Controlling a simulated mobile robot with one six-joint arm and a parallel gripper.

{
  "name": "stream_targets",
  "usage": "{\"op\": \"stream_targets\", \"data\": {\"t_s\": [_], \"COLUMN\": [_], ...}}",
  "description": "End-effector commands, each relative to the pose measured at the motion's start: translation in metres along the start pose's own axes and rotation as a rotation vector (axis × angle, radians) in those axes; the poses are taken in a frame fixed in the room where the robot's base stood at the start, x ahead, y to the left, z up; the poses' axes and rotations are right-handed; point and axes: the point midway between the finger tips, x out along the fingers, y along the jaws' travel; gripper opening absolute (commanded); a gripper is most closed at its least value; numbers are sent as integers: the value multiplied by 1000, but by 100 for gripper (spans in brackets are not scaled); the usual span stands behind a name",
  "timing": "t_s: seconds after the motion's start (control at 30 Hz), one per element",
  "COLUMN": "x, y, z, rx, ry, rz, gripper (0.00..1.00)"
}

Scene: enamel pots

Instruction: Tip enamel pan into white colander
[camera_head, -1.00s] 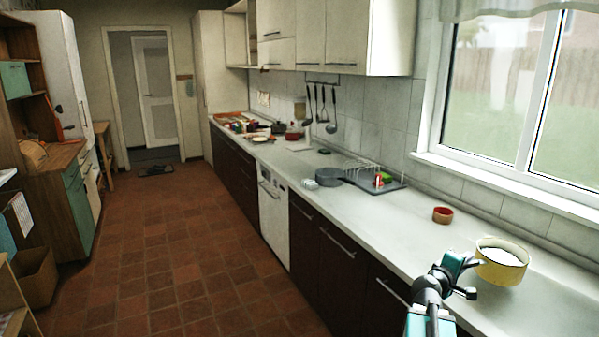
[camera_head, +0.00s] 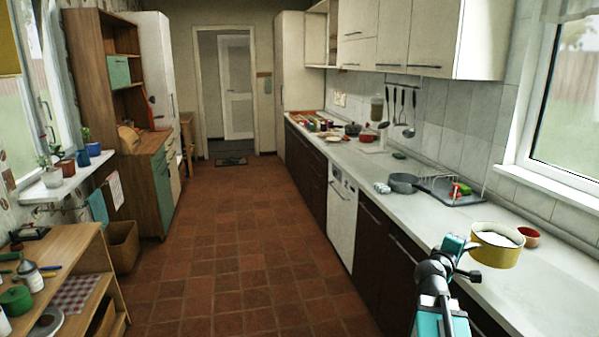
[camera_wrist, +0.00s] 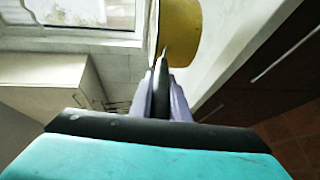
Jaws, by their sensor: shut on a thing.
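A yellow enamel pan (camera_head: 497,246) with a white inside is held level at the right of the head view, by the counter. My gripper (camera_head: 470,262) is shut on it at its left side. In the wrist view, the gripper fingers (camera_wrist: 163,75) close on a thin dark part, likely the handle, and the yellow wall of the pan (camera_wrist: 180,30) shows beyond them. Whether the white inside is bare enamel or contents, I cannot tell. I cannot make out a white colander in either view.
A small red bowl (camera_head: 528,236) stands on the pale counter (camera_head: 420,215) behind the pan. Farther along are a grey saucepan (camera_head: 404,183) and a dish rack (camera_head: 452,190). A wooden shelf unit (camera_head: 60,255) stands at the left. The tiled floor (camera_head: 235,250) between is clear.

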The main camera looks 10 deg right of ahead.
Motion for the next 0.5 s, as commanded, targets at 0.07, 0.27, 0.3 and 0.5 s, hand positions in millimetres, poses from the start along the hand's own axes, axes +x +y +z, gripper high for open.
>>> {"op": "stream_targets", "data": {"t_s": [0.07,0.27,0.3,0.5], "x": [-8,-29,-34,-60], "y": [6,10,12,16], "z": [-23,-72,-83,-133], "rx": [-12,-23,-26,-38], "ry": [36,116,133,223], "rz": [6,3,3,-2], "gripper": [0,0,0,0]}}
